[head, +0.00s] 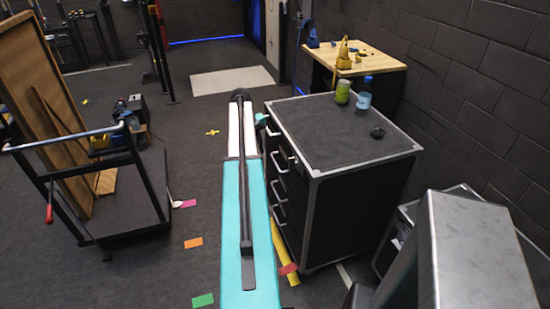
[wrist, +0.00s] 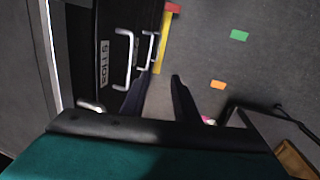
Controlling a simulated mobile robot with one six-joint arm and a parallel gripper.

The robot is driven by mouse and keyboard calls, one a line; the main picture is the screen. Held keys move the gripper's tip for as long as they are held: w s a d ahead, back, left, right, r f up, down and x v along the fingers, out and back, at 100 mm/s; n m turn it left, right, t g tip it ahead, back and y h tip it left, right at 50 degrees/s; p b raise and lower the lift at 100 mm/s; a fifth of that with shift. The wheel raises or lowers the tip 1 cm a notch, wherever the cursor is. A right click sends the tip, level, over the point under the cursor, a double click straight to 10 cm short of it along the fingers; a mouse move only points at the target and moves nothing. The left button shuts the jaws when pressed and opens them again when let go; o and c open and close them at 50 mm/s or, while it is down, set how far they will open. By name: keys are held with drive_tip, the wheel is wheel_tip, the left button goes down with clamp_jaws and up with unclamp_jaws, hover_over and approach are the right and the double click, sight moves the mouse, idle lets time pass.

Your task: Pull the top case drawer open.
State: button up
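The dark drawer case (head: 345,215) stands right of centre in the head view, with metal-edged corners. Several pale bar handles run down its left face; the uppermost handle (head: 272,131) is on the top drawer, which looks closed. In the wrist view the drawer front (wrist: 85,50) lies at the left, with bar handles (wrist: 123,57) and a white label. Another handle (wrist: 90,105) is partly hidden by my gripper's body. My gripper (wrist: 158,82) is open, its two dark fingers apart with floor between them. Its left finger is close to the handles; contact cannot be told. No handle is gripped.
A wooden-topped table (head: 365,60) is behind. A trolley (head: 125,205) with a wooden panel is at the left.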

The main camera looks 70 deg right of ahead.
wheel_tip(320, 180, up, 5)
hover_over(276, 164)
drive_tip(key=w+a, duration=0.2)
drive_tip(key=shift+w+f+m, duration=0.1)
drive_tip(key=shift+w+m, duration=0.15)
drive_tip(key=shift+m, duration=0.15)
drive_tip(key=shift+f, duration=0.15)
drive_tip(key=shift+s+d+f+p, duration=0.35)
drive_tip(key=shift+f+p, duration=0.35)
drive_tip(key=shift+f, duration=1.5)
drive_tip(key=shift+s+d+f+p, duration=0.3)
drive_tip(key=shift+f+p, duration=0.4)
drive_tip(key=shift+f, duration=1.55)
drive_tip(key=shift+s+d+f+p, duration=0.35)
drive_tip(key=shift+f+p, duration=0.35)
drive_tip(key=shift+f, duration=1.5)
drive_tip(key=shift+a, duration=0.1)
clamp_jaws()
